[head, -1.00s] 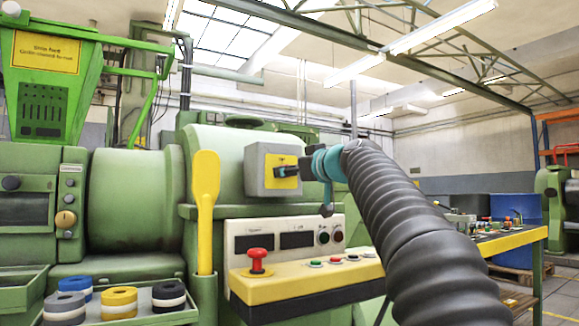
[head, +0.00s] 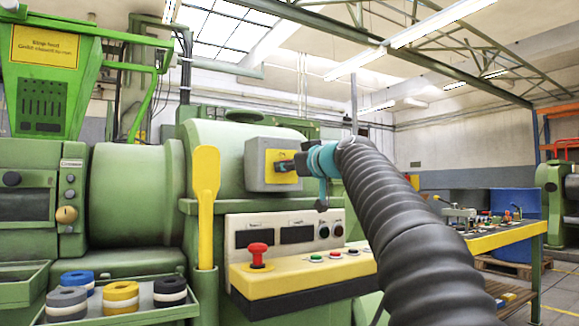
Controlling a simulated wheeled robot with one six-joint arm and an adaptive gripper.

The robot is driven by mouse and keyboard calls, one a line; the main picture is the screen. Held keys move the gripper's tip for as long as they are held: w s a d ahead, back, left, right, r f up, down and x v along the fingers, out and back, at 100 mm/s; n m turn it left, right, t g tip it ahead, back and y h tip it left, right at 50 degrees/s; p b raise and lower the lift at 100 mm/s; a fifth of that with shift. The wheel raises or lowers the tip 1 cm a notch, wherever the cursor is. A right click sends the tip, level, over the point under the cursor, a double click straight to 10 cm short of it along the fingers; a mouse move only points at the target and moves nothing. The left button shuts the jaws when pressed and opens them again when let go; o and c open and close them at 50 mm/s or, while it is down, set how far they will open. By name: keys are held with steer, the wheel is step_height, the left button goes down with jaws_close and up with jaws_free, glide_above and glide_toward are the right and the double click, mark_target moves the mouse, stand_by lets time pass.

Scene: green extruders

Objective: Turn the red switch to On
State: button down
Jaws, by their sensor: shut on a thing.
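A grey switch box (head: 256,178) with a yellow face plate (head: 272,163) is fixed to the front of the green machine. The red switch (head: 283,165) on the plate is mostly hidden; only a small dark reddish bit shows. My gripper (head: 291,165) reaches in from the right and is shut on the switch, with its fingertips close to the plate. The turn angle of the switch and any On mark are too small or hidden to read.
Below is a yellow control ledge (head: 300,274) with a red mushroom button (head: 258,253) and small buttons. A yellow paddle (head: 206,195) stands left of the box. A tray (head: 150,312) with several rings is at lower left. A yellow-edged table (head: 495,241) stands at right.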

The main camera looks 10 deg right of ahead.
steer(key=shift+m, duration=0.3)
steer(key=m, duration=0.8)
steer(key=shift+m+p, duration=0.3)
steer(key=shift+p, duration=0.1)
steer(key=m+p, duration=0.1)
steer(key=m, duration=0.3)
steer(key=shift+m+t, duration=0.4)
steer(key=shift+m+h+p, duration=0.3)
steer(key=shift+m+p, duration=0.45)
steer(key=shift+m, duration=1.35)
steer(key=shift+f, duration=0.1)
steer(key=c, duration=0.8)
jaws_free()
steer(key=shift+s+d, duration=0.1)
